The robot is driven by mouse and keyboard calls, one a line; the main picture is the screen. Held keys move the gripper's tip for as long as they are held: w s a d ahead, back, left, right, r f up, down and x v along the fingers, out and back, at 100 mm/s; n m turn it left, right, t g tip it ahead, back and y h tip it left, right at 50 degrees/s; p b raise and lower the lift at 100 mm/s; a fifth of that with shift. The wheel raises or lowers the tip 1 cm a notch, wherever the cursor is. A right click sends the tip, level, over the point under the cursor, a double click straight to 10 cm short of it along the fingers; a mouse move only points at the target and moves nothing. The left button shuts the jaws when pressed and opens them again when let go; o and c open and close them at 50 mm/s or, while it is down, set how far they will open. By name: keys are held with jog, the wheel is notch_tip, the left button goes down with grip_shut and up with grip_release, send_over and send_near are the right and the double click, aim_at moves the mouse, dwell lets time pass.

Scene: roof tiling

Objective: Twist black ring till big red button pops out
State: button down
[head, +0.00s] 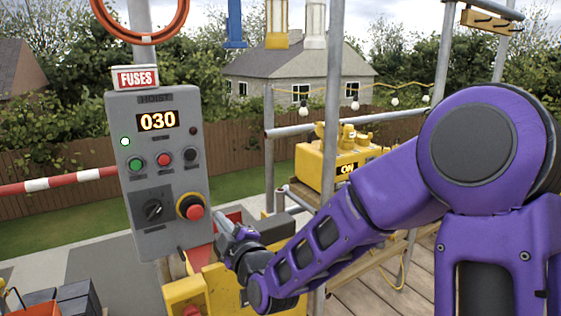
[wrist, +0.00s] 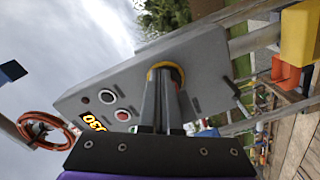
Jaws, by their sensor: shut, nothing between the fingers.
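The big red button (head: 196,212) sits low on the right of the grey hoist control box (head: 150,222). The black ring (head: 183,206) surrounds it, with a yellow collar (head: 181,199) behind. My gripper (head: 221,226) is just right of and below the button in the head view, in front of the box. In the wrist view my gripper (wrist: 164,82) is shut and empty, its fingers pointing at the yellow collar (wrist: 166,67). I cannot tell whether the fingertips touch the ring.
The box also carries a lit 030 display (head: 157,121), a black rotary switch (head: 153,210), and small green (head: 136,164), red (head: 164,160) and black (head: 190,154) buttons. A scaffold pole (head: 327,150) stands right of the box. A yellow machine (head: 330,162) is behind it.

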jog(key=x, duration=0.1)
jog(key=b+x, duration=0.1)
jog(key=x, duration=0.1)
jog(key=shift+w+a+f, duration=0.15)
jog(key=shift+w+f, duration=0.1)
jog(key=shift+w+a+r, duration=0.15)
jog(key=shift+w+a, duration=0.05)
jog(key=shift+w, duration=0.2)
jog(key=shift+w+a+r, duration=0.1)
jog(key=shift+w+a, duration=0.15)
jog(key=shift+w, duration=0.2)
jog(key=shift+s+a+r, duration=0.15)
jog(key=shift+s+a, duration=0.2)
jog(key=shift+a, duration=0.25)
jog(key=shift+s, duration=0.1)
jog(key=shift+s+a+f, duration=0.2)
jog(key=shift+a+f, duration=0.3)
jog(key=shift+f, duration=0.25)
jog(key=shift+w+d+f, duration=0.1)
jog(key=shift+d+f, duration=0.1)
jog(key=shift+d, duration=0.1)
send_near(209, 204)
jog(key=shift+s+a+f, duration=0.35)
jog(key=shift+a+f, duration=0.3)
jog(key=shift+f, duration=0.25)
